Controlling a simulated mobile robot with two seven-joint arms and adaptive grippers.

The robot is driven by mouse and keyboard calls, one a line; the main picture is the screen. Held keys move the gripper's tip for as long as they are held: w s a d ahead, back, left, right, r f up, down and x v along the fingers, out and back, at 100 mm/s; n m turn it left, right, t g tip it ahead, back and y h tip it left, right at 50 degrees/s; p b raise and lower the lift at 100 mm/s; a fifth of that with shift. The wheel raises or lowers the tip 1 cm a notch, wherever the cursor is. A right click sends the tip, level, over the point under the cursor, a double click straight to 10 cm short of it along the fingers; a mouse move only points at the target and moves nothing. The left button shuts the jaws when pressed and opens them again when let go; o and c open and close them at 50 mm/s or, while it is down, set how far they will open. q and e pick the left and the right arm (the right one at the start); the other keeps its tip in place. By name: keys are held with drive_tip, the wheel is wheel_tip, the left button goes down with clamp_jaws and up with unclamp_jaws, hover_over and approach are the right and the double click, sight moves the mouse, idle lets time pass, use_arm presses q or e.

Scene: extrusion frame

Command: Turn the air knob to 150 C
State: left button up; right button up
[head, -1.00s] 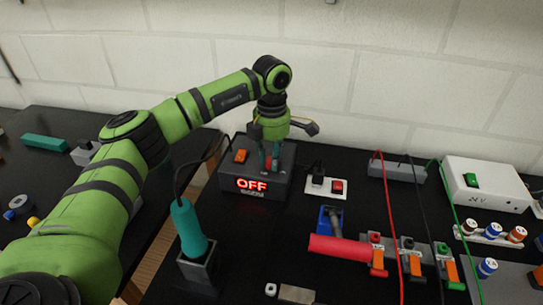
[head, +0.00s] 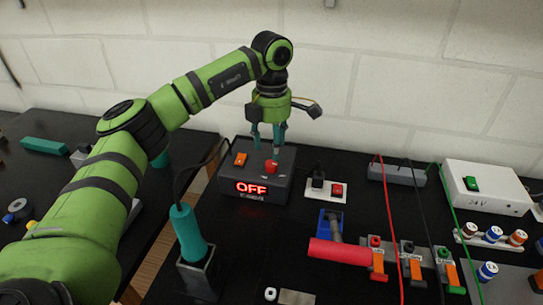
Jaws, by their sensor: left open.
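The hot-air station is a dark box (head: 283,188) with a red lit display (head: 251,188) that reads OFF. A red knob (head: 271,166) sits on its top, right of an orange rocker switch (head: 240,159). My left gripper (head: 267,143) points down above the box, just over the knob and apart from it. Its teal fingers are open and empty. A teal-handled tool (head: 187,230) stands in a dark holder in front of the box, at its left. Markings around the knob are too small to read. My right gripper is out of view.
A white socket plate with a red switch (head: 337,190) lies right of the box. A red cylinder (head: 339,251) lies in front. Red, black and green cables hang at the right, near a white 24 V supply (head: 488,184). A gap separates the two black tables.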

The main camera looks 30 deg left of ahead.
sight(272, 163)
use_arm(q)
wheel_tip(272, 163, up, 6)
drive_tip(key=shift+r, duration=0.2)
idle(0.5)
